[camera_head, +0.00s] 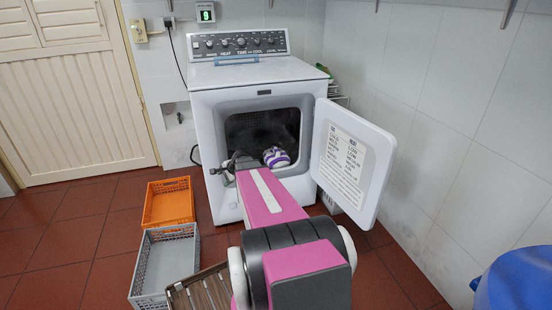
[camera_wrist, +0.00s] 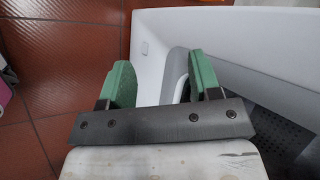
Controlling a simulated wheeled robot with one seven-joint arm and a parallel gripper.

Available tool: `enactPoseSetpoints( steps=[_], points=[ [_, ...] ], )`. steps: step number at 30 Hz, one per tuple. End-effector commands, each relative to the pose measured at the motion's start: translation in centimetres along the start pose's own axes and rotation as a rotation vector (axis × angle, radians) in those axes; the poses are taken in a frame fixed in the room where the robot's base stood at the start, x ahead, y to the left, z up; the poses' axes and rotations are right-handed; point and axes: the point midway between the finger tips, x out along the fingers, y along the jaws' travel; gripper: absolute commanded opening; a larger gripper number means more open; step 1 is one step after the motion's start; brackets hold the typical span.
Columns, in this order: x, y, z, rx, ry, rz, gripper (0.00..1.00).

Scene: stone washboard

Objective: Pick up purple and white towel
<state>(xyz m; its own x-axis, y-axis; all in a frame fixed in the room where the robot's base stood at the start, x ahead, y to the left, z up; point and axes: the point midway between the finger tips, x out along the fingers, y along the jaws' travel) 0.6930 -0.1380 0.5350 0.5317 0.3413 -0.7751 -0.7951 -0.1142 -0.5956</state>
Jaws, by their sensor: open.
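The purple and white towel (camera_head: 276,157) lies bunched inside the dryer's opening, near its front lip. My gripper (camera_head: 232,162) is at the left side of the dryer opening, to the left of the towel and apart from it. In the wrist view my gripper (camera_wrist: 160,85) shows two green fingers spread apart with nothing between them. The white dryer front and its rim lie beyond the fingers there. The towel is not visible in the wrist view.
The white dryer (camera_head: 206,130) has its door (camera_head: 349,165) swung open to the right. An orange crate (camera_head: 168,202) and a grey crate (camera_head: 165,262) stand on the red tiled floor at left. A blue container (camera_head: 517,280) is at lower right.

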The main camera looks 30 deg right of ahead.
Motion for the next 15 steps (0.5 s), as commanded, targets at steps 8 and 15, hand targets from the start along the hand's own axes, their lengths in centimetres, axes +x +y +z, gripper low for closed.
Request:
enactPoseSetpoints(
  steps=[8,15],
  points=[
    [0.2,-3.9,-16.5,0.675,0.04,-0.338,0.57],
    [-2.4,-3.8,-31.1,1.238,0.019,-0.64,0.57]
  ],
)
